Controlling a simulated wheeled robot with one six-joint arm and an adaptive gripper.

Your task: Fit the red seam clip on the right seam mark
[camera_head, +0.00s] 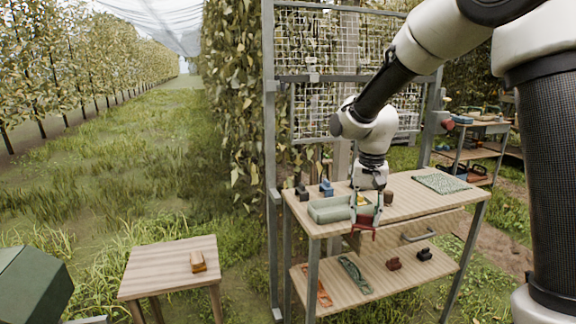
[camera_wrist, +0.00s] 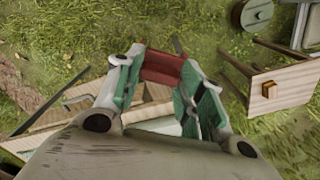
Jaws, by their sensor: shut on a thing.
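My gripper (camera_head: 364,224) points down at the front edge of the wooden workbench (camera_head: 415,207), just in front of the green tray (camera_head: 328,210). It is shut on the red seam clip (camera_head: 362,234). In the wrist view the red clip (camera_wrist: 161,67) lies across between the green-padded fingertips (camera_wrist: 160,76). The clip looks clear of the bench top, over its front edge. Wire mesh panels (camera_head: 318,48) stand in a grey frame behind the bench. I cannot make out the right seam mark in either view.
On the bench are a blue block-like piece (camera_head: 326,187), a dark one (camera_head: 302,191) and a green mat (camera_head: 441,183). Several small items lie on the lower shelf (camera_head: 345,302). A small table (camera_head: 150,270) at left carries an orange piece (camera_head: 198,262). The grass lane (camera_head: 135,150) is open.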

